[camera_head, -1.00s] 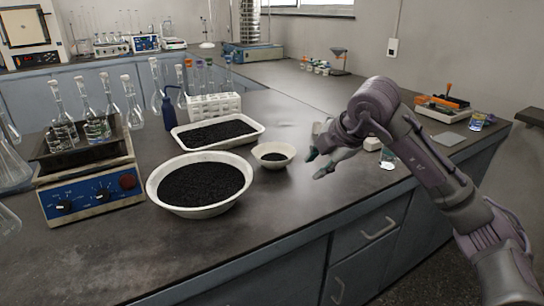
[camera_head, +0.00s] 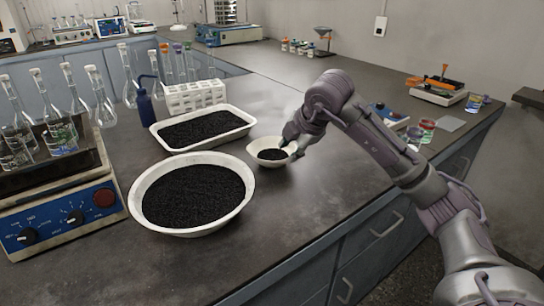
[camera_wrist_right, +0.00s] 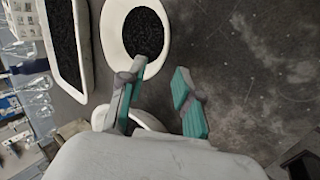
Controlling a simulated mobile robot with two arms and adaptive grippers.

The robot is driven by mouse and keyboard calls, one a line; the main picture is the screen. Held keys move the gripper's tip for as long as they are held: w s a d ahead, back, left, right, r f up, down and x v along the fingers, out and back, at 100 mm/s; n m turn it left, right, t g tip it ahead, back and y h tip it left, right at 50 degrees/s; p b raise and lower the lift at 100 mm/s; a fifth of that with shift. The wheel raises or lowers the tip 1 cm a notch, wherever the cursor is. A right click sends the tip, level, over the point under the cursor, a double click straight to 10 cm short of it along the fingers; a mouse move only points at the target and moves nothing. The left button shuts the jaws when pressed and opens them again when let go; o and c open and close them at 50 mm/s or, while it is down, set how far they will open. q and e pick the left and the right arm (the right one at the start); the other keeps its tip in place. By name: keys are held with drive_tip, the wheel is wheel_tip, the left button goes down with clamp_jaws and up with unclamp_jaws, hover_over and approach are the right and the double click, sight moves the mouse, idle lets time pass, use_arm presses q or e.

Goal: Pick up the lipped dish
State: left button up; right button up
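The lipped dish (camera_head: 257,159) is a small white bowl holding black granules, upright on the dark bench. My right gripper (camera_head: 290,148) is at its right edge in the head view, with its fingers close to the rim. In the right wrist view the gripper (camera_wrist_right: 160,72) has two teal-padded fingers standing apart. Contact cannot be told. My left gripper is not in view.
A large white bowl (camera_head: 137,213) and a white tray (camera_head: 205,145), both with black granules, stand left of the dish. A tube rack (camera_head: 195,97), blue bottle (camera_head: 146,108) and hotplate (camera_head: 60,215) with flasks are further left.

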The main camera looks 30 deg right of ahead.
sight(282, 161)
drive_tip(key=shift+x, duration=1.1)
drive_tip(key=x, duration=0.5)
drive_tip(key=shift+d+b, duration=0.25)
drive_tip(key=shift+b, duration=0.05)
drive_tip(key=shift+w+f, duration=0.1)
drive_tip(key=shift+f, duration=0.05)
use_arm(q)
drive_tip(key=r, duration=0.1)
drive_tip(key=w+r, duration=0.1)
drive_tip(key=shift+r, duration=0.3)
use_arm(e)
drive_tip(key=shift+c, duration=0.3)
drive_tip(key=c, duration=0.6)
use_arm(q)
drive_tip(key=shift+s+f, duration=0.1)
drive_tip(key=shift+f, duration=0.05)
use_arm(e)
clamp_jaws()
